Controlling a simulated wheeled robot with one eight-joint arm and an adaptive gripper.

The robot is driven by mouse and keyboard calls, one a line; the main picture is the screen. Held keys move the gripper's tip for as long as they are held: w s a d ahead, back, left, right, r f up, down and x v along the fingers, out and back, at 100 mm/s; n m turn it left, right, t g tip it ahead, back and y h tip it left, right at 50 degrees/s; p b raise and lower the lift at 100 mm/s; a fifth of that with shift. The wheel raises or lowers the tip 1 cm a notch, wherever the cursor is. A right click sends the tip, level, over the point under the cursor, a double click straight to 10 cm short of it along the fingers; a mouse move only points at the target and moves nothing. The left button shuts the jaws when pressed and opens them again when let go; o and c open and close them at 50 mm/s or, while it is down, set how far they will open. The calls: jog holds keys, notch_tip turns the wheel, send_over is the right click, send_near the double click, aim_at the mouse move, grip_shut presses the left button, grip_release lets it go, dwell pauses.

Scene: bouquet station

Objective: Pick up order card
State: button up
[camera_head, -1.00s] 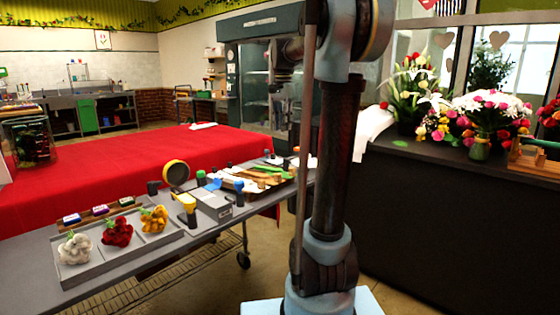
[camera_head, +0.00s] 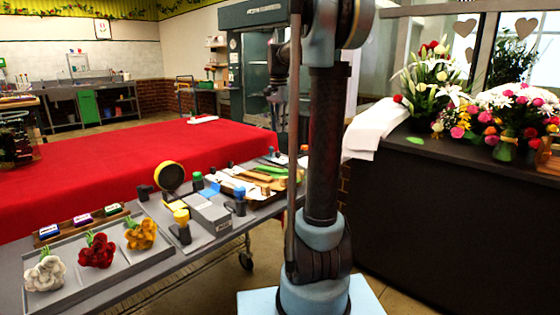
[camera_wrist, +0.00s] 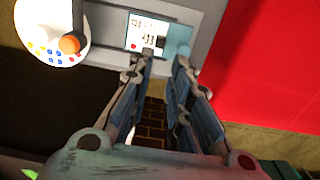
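A small white card with printed marks and a red dot (camera_wrist: 146,33), which looks like the order card, lies on the grey table surface at the top middle of the wrist view. My gripper (camera_wrist: 164,63) is open and empty in the wrist view. Its two fingertips are apart, just below the card in the picture, and do not visibly hold it. A light blue patch (camera_wrist: 179,50) shows beside the right fingertip. I cannot make out the card in the head view, where my arm covers part of the scene.
A white round piece with coloured dots and an orange knob (camera_wrist: 52,30) is left of the card.

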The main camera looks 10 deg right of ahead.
send_over(278, 152)
jog(key=f, duration=0.6)
jog(key=shift+w+d, duration=0.2)
jog(key=shift+d, duration=0.05)
jog(key=shift+s+a+f, duration=0.1)
jog(key=shift+a+f, duration=0.05)
jog(key=shift+f, duration=1.25)
jog(key=shift+s+a+f, duration=0.1)
jog(key=shift+f, duration=1.25)
grip_shut()
